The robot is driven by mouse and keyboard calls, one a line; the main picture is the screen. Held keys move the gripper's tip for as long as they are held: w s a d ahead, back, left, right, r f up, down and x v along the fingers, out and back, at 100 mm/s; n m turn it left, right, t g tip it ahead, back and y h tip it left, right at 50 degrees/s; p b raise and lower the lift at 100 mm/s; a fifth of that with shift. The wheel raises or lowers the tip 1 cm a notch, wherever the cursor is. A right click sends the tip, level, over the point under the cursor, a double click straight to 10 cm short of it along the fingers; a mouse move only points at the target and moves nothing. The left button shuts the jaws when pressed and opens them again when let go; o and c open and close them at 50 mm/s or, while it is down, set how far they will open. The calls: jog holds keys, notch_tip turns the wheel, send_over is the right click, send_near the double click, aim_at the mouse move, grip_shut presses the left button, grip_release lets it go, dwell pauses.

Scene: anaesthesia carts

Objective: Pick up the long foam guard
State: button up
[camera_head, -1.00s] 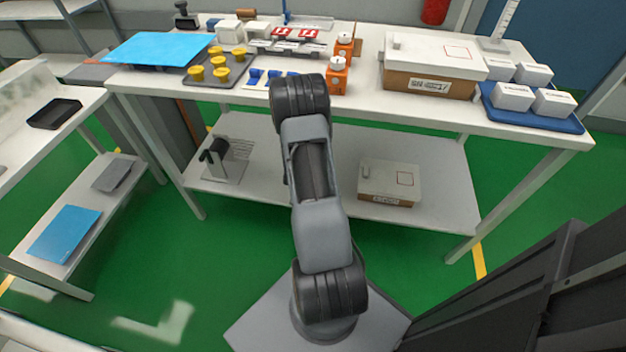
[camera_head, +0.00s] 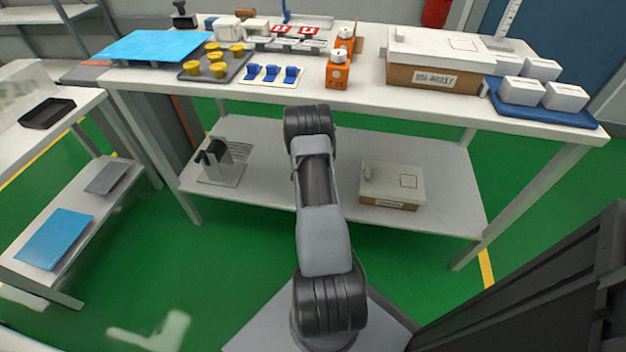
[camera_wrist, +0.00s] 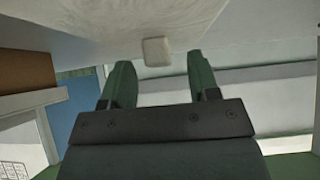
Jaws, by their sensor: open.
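My gripper (camera_wrist: 159,60) shows in the wrist view with its two green fingers apart and nothing held between them. A small pale block (camera_wrist: 156,51) with rounded corners appears beyond the gap between the fingertips, against a broad pale surface (camera_wrist: 90,30). I cannot tell whether this block is the long foam guard or its end. I cannot make out the long foam guard for certain in the head view. There, my gripper is hidden and only my arm shows, in front of the workbench.
The workbench (camera_head: 330,97) holds a lidded box (camera_head: 435,75), a blue tray (camera_head: 540,112) of white boxes, orange containers (camera_head: 339,72), yellow-topped pieces and blue clips (camera_head: 270,73). Its lower shelf (camera_head: 310,185) bears another box (camera_head: 392,183) and a metal stand (camera_head: 222,165).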

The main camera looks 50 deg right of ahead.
jog(key=shift+w+d+f, duration=0.25)
jog(key=shift+d+f, duration=0.1)
jog(key=shift+f, duration=0.05)
jog(key=c, duration=1)
jog(key=shift+r, duration=0.15)
